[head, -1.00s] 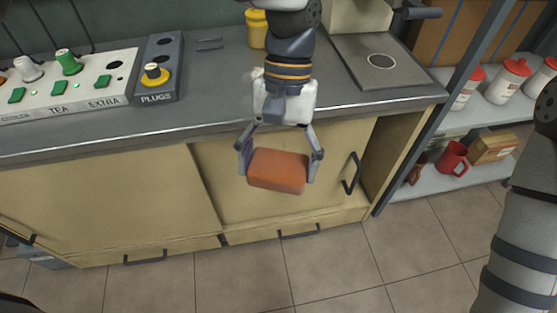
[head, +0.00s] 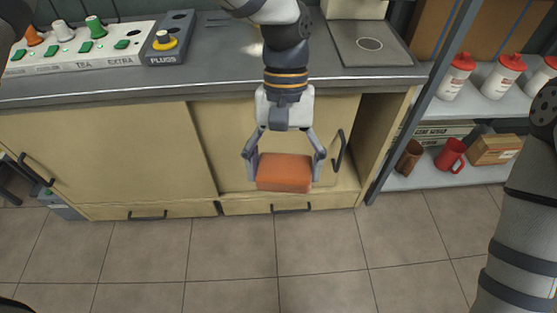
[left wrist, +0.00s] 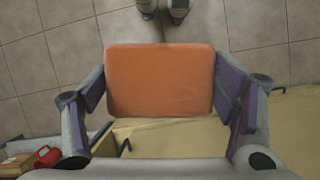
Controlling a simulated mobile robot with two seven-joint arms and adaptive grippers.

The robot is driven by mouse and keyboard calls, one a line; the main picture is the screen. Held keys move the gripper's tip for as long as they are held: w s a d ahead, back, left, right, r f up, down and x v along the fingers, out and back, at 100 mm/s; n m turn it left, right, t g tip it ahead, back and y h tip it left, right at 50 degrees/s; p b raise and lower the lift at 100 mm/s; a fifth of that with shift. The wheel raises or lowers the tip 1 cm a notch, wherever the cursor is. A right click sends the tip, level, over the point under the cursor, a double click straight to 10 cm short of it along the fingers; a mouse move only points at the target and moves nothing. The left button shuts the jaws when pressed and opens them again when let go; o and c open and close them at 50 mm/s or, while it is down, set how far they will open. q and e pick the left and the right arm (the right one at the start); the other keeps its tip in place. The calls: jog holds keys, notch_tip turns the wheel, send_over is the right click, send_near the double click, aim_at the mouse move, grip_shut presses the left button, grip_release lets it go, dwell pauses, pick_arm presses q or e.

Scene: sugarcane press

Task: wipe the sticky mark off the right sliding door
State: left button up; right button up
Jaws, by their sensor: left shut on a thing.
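The right sliding door (head: 228,135) is a pale wooden panel under the counter, with a dark handle (head: 338,150) near its right edge. My left gripper (head: 285,176) is shut on an orange sponge-like block (head: 285,172), held across its width. No sticky mark shows; the gripper and block cover part of the door. My right gripper is out of view.
The grey counter (head: 220,68) overhangs the doors. Low drawers (head: 150,211) with dark handles run below. A metal shelf (head: 410,180) at the right holds red-capped bottles (head: 500,77), a red mug (head: 450,155) and a box (head: 494,150). The tiled floor (head: 240,250) in front is mostly clear.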

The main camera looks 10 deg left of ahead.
pick_arm(q)
jog(key=w+f+n+t+h+b, duration=0.2)
jog(key=w+f+n+t+h, duration=0.25)
jog(key=w+f, duration=0.35)
jog(key=w+f+n+t+h+b, duration=0.1)
jog(key=w+f+n+t+h, duration=0.35)
jog(key=f, duration=0.65)
jog(key=w+a+f+n+t+y+b, duration=0.3)
jog(key=w+a+f+n+t+y, duration=0.15)
jog(key=w+t, duration=0.35)
jog(key=w+a+r+n+t+y+b, duration=0.2)
jog(key=w+a+r+t+y+b, duration=0.1)
jog(key=w+a+r+t+b, duration=0.1)
jog(key=shift+w+a+r+t, duration=0.6)
jog(key=shift+w+a, duration=0.05)
jog(key=shift+a, duration=0.7)
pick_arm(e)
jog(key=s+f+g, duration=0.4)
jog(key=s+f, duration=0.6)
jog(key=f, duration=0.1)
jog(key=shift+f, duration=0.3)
pick_arm(q)
jog(key=shift+w+a+b, duration=0.2)
jog(key=shift+w+b, duration=0.15)
jog(key=shift+w, duration=0.5)
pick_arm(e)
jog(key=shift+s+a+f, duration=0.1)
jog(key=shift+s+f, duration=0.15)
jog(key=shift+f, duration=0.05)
